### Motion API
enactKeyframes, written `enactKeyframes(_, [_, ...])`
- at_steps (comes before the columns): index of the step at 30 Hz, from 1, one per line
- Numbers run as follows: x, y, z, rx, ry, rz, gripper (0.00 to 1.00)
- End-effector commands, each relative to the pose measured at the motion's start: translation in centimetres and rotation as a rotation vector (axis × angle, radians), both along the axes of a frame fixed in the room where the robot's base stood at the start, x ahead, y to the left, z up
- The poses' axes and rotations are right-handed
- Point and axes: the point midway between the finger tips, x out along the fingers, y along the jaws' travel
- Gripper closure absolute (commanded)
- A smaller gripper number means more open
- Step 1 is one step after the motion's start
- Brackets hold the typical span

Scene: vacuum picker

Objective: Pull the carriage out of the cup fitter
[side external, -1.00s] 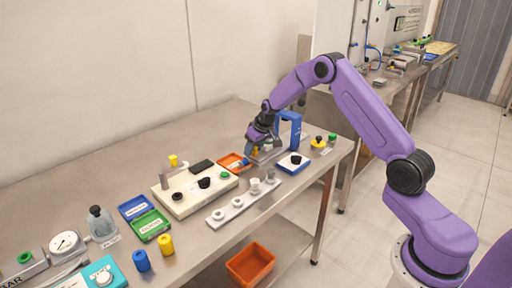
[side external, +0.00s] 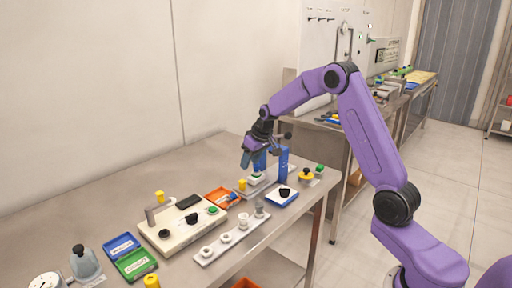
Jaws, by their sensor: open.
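The cup fitter (side external: 284,163) is a blue upright frame with a lever on top, standing near the far right end of the steel bench. A pale carriage (side external: 256,181) with a light round piece on it sits low at the fitter's left front. My gripper (side external: 253,164) is open and points down just above this carriage, left of the blue frame. Whether the fingers touch anything is too small to tell. The gripper hides part of the carriage and the fitter's base.
A blue-edged scale (side external: 291,201) with a black cup stands in front. A white strip (side external: 213,255) holds several cups. A cream box (side external: 165,236) stands left. Yellow and green pieces (side external: 306,175) lie to the right.

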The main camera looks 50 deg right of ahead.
Motion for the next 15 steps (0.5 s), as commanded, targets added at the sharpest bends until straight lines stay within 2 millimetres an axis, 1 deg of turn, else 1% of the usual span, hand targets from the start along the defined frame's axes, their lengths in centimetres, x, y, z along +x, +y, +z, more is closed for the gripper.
enactKeyframes(1, [-0.3,0.0,1.0,-0.001,-0.004,0.000,0.53])
enactKeyframes(3, [-0.8,0.0,2.2,0.000,-0.004,0.000,0.53])
enactKeyframes(7, [-1.6,0.0,4.0,0.000,-0.003,-0.001,0.53])
enactKeyframes(12, [-2.2,0.1,5.5,0.001,-0.001,-0.001,0.53])
enactKeyframes(15, [-2.4,0.1,5.8,0.001,0.000,-0.001,0.53])
